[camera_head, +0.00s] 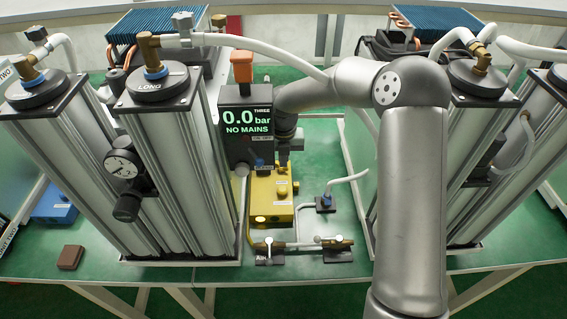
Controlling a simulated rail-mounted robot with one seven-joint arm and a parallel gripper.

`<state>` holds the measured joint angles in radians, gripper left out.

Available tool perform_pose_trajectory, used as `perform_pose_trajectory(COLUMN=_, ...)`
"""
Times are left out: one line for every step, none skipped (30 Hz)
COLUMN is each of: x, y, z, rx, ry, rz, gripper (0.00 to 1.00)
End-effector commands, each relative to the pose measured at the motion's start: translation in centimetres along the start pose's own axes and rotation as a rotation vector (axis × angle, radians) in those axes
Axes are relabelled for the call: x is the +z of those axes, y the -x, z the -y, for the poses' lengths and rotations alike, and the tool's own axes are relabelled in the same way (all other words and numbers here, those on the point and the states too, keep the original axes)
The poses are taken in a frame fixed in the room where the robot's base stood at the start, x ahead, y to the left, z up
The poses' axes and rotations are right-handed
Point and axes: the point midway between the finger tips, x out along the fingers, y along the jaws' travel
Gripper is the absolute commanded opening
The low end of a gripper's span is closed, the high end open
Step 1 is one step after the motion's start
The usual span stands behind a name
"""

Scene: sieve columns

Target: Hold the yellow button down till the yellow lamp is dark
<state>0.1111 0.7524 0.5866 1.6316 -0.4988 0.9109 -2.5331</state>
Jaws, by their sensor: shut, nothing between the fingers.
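The yellow box (272,208) stands on the green bench at the middle, just below the display. A small round yellow knob, which looks like the yellow button (282,191), sits on its top. A pale yellow round spot, which looks like the yellow lamp (260,218), is low on its front; it appears bright, but it is too small to be sure. My gripper (283,165) points down behind and above the box, shut and empty. Its fingertips are small and partly hidden, and I cannot tell whether they touch anything.
A display (247,125) reads 0.0 bar, NO MAINS, and stands left of my gripper. Tall metal columns (185,160) rise on the left, with more (470,160) on the right. Valves (270,246) and white hoses lie in front of the box. A brown block (70,257) lies front left.

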Motion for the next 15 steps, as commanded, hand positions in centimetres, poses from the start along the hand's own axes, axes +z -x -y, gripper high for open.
perform_pose_trajectory(x=0.0, y=-1.7, z=0.0, rx=0.0, ry=0.0, rz=-0.001, gripper=0.0)
perform_pose_trajectory(x=0.0, y=-2.3, z=0.0, rx=0.0, ry=0.0, rz=-0.001, gripper=0.0)
perform_pose_trajectory(x=0.0, y=-3.1, z=0.0, rx=-0.001, ry=0.0, rz=-0.001, gripper=0.0)
perform_pose_trajectory(x=0.0, y=-3.8, z=0.0, rx=-0.001, ry=0.0, rz=-0.001, gripper=0.0)
perform_pose_trajectory(x=0.0, y=-4.5, z=0.0, rx=-0.001, ry=0.0, rz=-0.001, gripper=0.0)
perform_pose_trajectory(x=0.0, y=-5.4, z=0.0, rx=-0.001, ry=-0.001, rz=-0.002, gripper=0.0)
perform_pose_trajectory(x=0.0, y=-6.0, z=0.0, rx=-0.001, ry=0.0, rz=-0.002, gripper=0.0)
perform_pose_trajectory(x=0.0, y=-6.7, z=0.0, rx=-0.001, ry=0.0, rz=-0.001, gripper=0.0)
perform_pose_trajectory(x=0.0, y=-7.6, z=0.0, rx=-0.001, ry=0.0, rz=-0.001, gripper=0.0)
perform_pose_trajectory(x=0.0, y=-8.2, z=0.0, rx=-0.001, ry=0.0, rz=-0.001, gripper=0.0)
perform_pose_trajectory(x=0.0, y=-8.8, z=0.0, rx=0.0, ry=0.0, rz=-0.001, gripper=0.0)
perform_pose_trajectory(x=0.0, y=-9.6, z=0.0, rx=0.0, ry=0.0, rz=0.0, gripper=0.0)
perform_pose_trajectory(x=0.0, y=-10.1, z=0.0, rx=-0.001, ry=0.0, rz=0.0, gripper=0.0)
perform_pose_trajectory(x=0.0, y=-10.5, z=0.0, rx=-0.001, ry=0.0, rz=0.0, gripper=0.0)
perform_pose_trajectory(x=-0.1, y=-11.0, z=0.0, rx=-0.001, ry=0.0, rz=0.0, gripper=0.0)
